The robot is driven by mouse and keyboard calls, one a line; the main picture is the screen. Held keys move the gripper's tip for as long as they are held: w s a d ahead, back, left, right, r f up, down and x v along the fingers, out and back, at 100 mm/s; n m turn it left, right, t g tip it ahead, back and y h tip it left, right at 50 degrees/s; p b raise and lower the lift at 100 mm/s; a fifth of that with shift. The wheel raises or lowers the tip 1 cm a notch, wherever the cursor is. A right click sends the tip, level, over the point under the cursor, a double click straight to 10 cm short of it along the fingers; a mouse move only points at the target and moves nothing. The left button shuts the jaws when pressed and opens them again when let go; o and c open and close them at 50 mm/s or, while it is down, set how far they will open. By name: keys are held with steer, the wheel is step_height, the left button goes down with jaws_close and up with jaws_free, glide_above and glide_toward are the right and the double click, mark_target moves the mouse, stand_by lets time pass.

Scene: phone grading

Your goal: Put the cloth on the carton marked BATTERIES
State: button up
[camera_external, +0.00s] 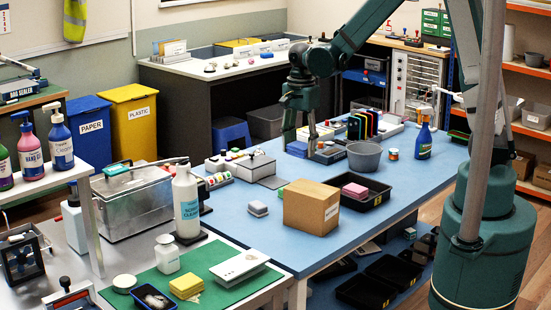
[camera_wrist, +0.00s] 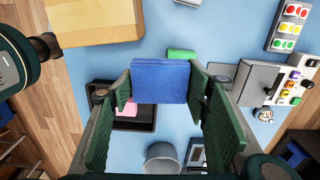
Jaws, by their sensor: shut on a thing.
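My gripper (camera_external: 300,148) is shut on a blue folded cloth (camera_wrist: 160,81) and holds it above the blue table. The cloth also shows between the fingers in the external view (camera_external: 297,149). A brown cardboard carton (camera_external: 308,208) stands closed on the table nearer the external camera, with a white label on its right side too small to read. The carton shows at the top left of the wrist view (camera_wrist: 95,22). The cloth is apart from the carton, with its underside hidden.
A black tray (camera_external: 376,200) with a pink item (camera_external: 355,191) stands right of the carton. A grey bin (camera_external: 364,157) and a blue spray bottle (camera_external: 424,136) stand farther back. A small grey item (camera_external: 258,208) lies left of the carton. The table around these has clear patches.

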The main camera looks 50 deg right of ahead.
step_height(320, 180, up, 5)
steer(key=p, duration=0.4)
glide_above(312, 188)
steer(key=shift+a+f+m, duration=0.1)
steer(key=shift+f+m, duration=0.05)
steer(key=shift+m, duration=0.15)
steer(key=shift+f, duration=2.9)
steer(key=shift+f, duration=0.2)
steer(key=shift+f, duration=1.9)
steer(key=shift+f+b, duration=0.2)
steer(key=shift+b, duration=0.25)
steer(key=o, duration=0.8)
steer(key=shift+c, duration=0.2)
